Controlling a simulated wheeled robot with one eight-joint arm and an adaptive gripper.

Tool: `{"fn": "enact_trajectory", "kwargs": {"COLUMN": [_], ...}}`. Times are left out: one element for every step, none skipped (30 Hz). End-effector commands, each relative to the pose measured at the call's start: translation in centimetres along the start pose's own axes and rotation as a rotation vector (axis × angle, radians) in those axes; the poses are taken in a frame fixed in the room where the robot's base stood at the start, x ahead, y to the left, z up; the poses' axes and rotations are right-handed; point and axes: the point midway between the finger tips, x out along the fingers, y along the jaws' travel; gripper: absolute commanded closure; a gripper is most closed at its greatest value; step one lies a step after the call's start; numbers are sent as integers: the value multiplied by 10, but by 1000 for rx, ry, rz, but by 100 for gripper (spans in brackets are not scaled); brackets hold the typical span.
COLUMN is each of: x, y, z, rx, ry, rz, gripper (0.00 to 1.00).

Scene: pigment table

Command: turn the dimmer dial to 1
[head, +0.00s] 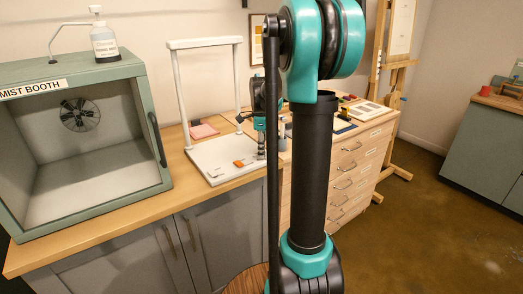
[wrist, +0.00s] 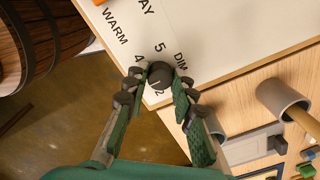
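The dimmer dial (wrist: 159,74) is a round black knob near the corner of a white board (wrist: 225,35). The printed figures 4, 5 and 2 and the words WARM and DIM show around it; a 1 cannot be made out. A pale mark shows on the knob, but its exact setting is hard to read. My gripper (wrist: 160,80) has its green-padded fingers on both sides of the knob, seemingly closed against it. In the head view my gripper (head: 259,124) is small and partly behind my arm, above the white board (head: 213,168); the dial is hidden there.
A white frame (head: 205,43) rises from the board. The mist booth (head: 140,75) stands to the left. In the wrist view a grey cup (wrist: 283,98) and small coloured blocks (wrist: 306,170) lie at the right. A wooden barrel (wrist: 45,35) is at upper left.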

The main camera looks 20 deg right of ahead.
Motion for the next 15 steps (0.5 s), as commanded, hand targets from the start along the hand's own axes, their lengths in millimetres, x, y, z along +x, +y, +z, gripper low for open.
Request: {"fn": "enact_trajectory", "kwargs": {"x": [0, 0, 0, 0, 0, 0, 0, 0, 0, 0, 0, 0, 0, 0, 0], "y": [0, 0, 0, 0, 0, 0, 0, 0, 0, 0, 0, 0, 0, 0, 0], "z": [0, 0, 0, 0, 0, 0, 0, 0, 0, 0, 0, 0, 0, 0, 0], "rx": [0, 0, 0, 0, 0, 0, 0, -1, -3, -5, -9, -15, -21, -29, -42], "ry": [0, 0, 0, 0, 0, 0, 0, 0, 0, 0, 0, 0, -1, -1, -1], "rz": [0, 0, 0, 0, 0, 0, 0, 0, 0, 0, 0, 0, 0, 0, 0], "gripper": [85, 89, 94, 97, 100, 100, 100, 100, 100, 100, 100, 100, 100, 100, 100]}}
